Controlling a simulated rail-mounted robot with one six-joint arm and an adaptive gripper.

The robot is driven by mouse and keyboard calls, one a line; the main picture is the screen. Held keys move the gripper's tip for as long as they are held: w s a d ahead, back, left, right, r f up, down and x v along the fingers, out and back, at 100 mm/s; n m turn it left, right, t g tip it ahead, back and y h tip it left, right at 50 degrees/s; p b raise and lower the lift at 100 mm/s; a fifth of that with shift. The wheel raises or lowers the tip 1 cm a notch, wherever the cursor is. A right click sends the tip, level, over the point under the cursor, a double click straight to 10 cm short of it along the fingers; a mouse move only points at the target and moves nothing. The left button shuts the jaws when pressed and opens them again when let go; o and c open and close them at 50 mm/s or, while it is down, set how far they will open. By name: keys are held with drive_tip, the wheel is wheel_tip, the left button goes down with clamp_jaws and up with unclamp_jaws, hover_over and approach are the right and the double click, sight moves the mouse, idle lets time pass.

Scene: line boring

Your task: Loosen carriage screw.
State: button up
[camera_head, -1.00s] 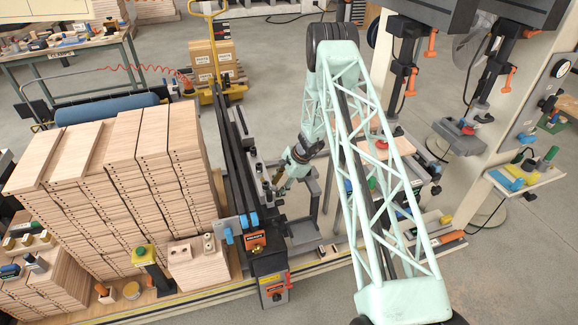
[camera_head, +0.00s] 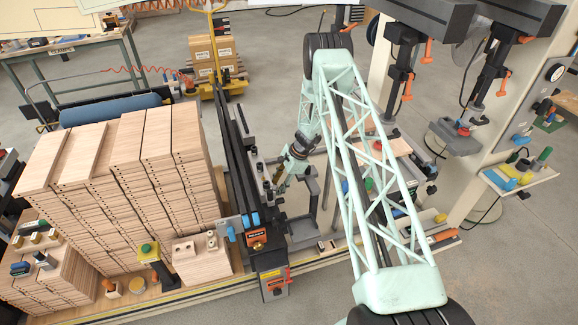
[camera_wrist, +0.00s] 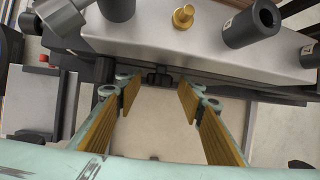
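My gripper (camera_wrist: 159,94) is open and empty in the wrist view, with ribbed gold pads on both fingers. A small dark lobed knob (camera_wrist: 160,78), which looks like the carriage screw, sits beyond the fingertips, roughly centred between them, under the edge of a grey metal block (camera_wrist: 170,40). I cannot tell whether a finger touches it. In the head view my gripper (camera_head: 279,184) is beside the right side of the long dark rail machine (camera_head: 240,160); its fingertips and the knob are too small to make out there.
A brass fitting (camera_wrist: 183,16) and a dark cylinder (camera_wrist: 252,24) stand on the grey block near my fingers. Tall stacks of wooden boards (camera_head: 120,180) stand left of the machine. A column with drill heads (camera_head: 405,60) is at the right.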

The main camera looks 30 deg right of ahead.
drive_tip(key=shift+p, duration=0.3)
drive_tip(key=b+v, duration=0.2)
drive_tip(key=v, duration=1.1)
drive_tip(key=shift+d+r, duration=0.2)
drive_tip(key=shift+r, duration=0.15)
idle(0.5)
